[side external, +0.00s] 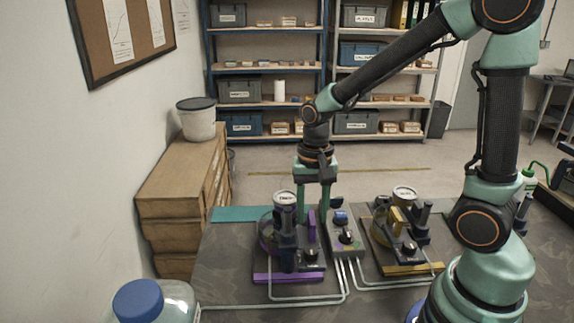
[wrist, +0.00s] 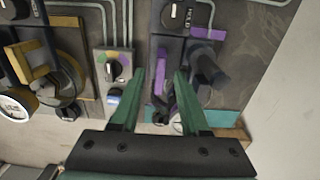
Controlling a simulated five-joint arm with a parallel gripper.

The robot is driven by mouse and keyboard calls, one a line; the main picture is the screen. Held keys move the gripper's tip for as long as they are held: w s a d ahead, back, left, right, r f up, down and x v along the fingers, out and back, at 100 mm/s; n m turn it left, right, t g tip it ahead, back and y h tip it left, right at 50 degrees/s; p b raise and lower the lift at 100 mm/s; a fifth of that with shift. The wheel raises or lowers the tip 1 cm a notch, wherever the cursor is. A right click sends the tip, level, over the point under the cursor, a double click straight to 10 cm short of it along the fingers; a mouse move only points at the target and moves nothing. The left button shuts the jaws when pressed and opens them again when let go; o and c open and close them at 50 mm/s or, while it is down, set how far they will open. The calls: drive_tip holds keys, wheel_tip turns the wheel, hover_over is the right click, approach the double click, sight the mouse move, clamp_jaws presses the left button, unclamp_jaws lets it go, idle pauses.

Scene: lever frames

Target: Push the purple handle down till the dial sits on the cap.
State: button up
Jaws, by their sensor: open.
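The purple handle (side external: 311,221) stands up on the left-hand station in the side external view. It shows in the wrist view (wrist: 161,72) as an upright purple piece in the gap between my fingertips. My gripper (side external: 313,208) is open, pointing down over that station; its two green fingers also show in the wrist view (wrist: 160,73). I cannot tell whether either finger touches the handle. The dial (side external: 285,198) is a round gauge at the top of the station, partly hidden in the wrist view (wrist: 177,125) behind a finger. I cannot make out the cap.
A second station with a yellow bar (side external: 412,268) stands to the right. Between them is a box with a dark knob (side external: 347,237). A black HOLD knob (side external: 310,255) sits at the front of the purple station. A blue-capped bottle (side external: 139,300) is at front left.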

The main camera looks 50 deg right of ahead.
wheel_tip(320, 180, up, 12)
idle(0.5)
drive_tip(key=s+n+t, duration=0.1)
drive_tip(key=n+t, duration=0.1)
drive_tip(key=n, duration=0.1)
drive_tip(key=s+n+t, duration=0.1)
drive_tip(key=n, duration=0.2)
drive_tip(key=s+n+t, duration=0.2)
drive_tip(key=n, duration=0.1)
drive_tip(key=shift+a+r+t, duration=0.15)
drive_tip(key=shift+r+t, duration=0.05)
drive_tip(key=shift+t, duration=0.1)
